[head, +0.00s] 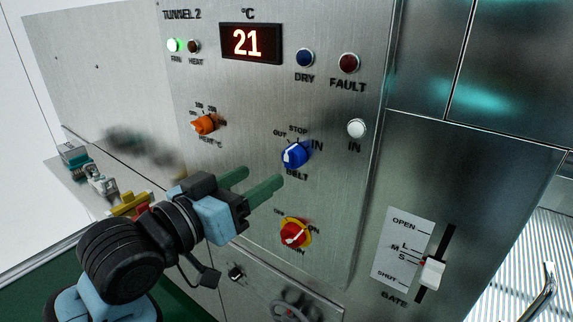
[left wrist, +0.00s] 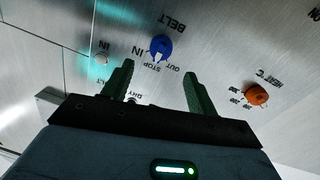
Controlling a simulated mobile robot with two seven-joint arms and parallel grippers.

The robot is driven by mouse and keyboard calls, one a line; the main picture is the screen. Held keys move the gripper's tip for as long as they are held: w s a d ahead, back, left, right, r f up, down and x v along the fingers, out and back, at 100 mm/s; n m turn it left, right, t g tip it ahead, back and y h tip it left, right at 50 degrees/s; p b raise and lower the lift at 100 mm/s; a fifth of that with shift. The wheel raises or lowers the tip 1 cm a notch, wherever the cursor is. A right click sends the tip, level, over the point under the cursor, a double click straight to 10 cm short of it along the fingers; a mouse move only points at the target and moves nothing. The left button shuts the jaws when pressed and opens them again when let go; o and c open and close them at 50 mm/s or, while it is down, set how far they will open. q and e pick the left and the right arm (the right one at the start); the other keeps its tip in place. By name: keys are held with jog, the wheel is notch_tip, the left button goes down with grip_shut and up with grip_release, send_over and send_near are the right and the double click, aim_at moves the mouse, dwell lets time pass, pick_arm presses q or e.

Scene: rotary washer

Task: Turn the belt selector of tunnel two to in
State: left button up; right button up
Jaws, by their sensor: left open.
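The belt selector (head: 296,155) is a blue knob with a white mark on the tunnel 2 panel, with OUT, STOP and IN printed around it. I cannot tell exactly which label the mark points to. The knob also shows upside down in the left wrist view (left wrist: 161,46). My left gripper (head: 262,181) has its green fingers open and empty, just left of and below the knob in the head view. In the left wrist view the gripper (left wrist: 158,70) has the knob beyond its fingertips, apart from them. My right gripper is not in view.
An orange heat knob (head: 204,124) is left of the selector. A red and yellow knob (head: 295,234) is below it. A pale IN lamp or button (head: 357,128) is to the right. The gate slider (head: 432,273) and a handwheel (head: 289,312) are lower. The display (head: 251,43) reads 21.

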aim_at(285, 161)
pick_arm(q)
jog(key=shift+x, duration=4)
jog(key=c, duration=1)
